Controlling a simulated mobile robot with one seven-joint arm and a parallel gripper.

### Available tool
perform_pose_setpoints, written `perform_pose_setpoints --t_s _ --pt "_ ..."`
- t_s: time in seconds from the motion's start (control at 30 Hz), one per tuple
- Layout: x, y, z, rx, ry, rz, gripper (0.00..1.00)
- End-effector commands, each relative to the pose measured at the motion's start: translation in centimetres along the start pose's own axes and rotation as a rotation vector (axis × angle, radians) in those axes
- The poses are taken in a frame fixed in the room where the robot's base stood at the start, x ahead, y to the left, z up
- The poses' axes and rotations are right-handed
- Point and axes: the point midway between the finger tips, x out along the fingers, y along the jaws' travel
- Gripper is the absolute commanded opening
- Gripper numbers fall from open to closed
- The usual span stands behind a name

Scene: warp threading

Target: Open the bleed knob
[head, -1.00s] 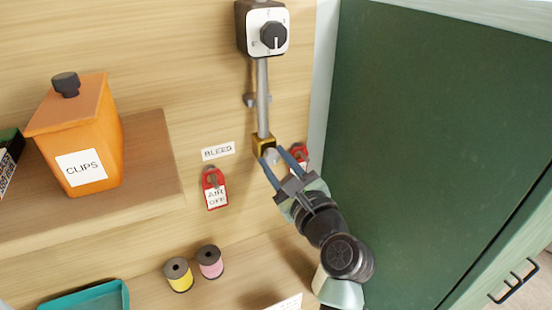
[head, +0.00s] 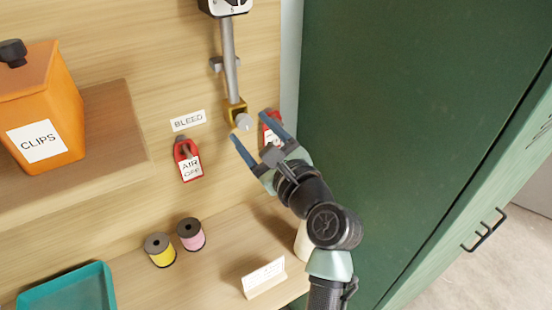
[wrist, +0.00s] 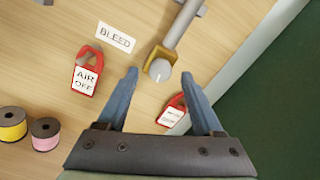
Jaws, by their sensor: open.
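The bleed knob (head: 243,121) is a small grey-white round knob on a brass-yellow fitting (head: 235,109) at the lower end of a grey pipe (head: 229,58) on the wooden wall. In the wrist view the knob (wrist: 160,70) shows a pale line on its face, and it lies ahead of and between my fingertips. A white BLEED label (head: 188,120) is to its left. My gripper (head: 250,126) has blue fingers spread wide and empty. In the wrist view the gripper (wrist: 160,76) shows nothing between its fingers, and I cannot see either finger touching the knob.
A red AIR OFF tag (head: 188,160) hangs left of the knob. Another red tag (head: 270,130) hangs right, partly behind a finger. Below are yellow (head: 160,250) and pink (head: 191,234) spools and a white card (head: 264,277). A green cabinet (head: 390,130) stands right.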

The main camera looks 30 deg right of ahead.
Motion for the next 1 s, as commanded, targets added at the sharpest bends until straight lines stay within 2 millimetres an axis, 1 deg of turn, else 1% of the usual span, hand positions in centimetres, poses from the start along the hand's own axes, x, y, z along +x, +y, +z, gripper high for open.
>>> perform_pose_setpoints --t_s 0.03,0.3,0.4,0.5,0.6,0.7,1.0 --pt "-1.0 0.2 -0.5 -0.003 0.002 -0.001 0.68" --pt "-6.5 0.1 -0.5 -0.003 0.002 -0.003 0.68" --pt "-8.3 0.1 -0.5 -0.003 0.002 -0.003 0.68" --pt "-9.6 0.0 -0.4 0.000 0.002 -0.003 0.68" --pt "-10.4 0.0 -0.3 0.000 0.002 -0.001 0.68" --pt "-10.8 0.0 -0.1 0.000 0.001 -0.001 0.68" --pt "-10.9 0.0 -0.1 0.001 0.001 0.000 0.68"
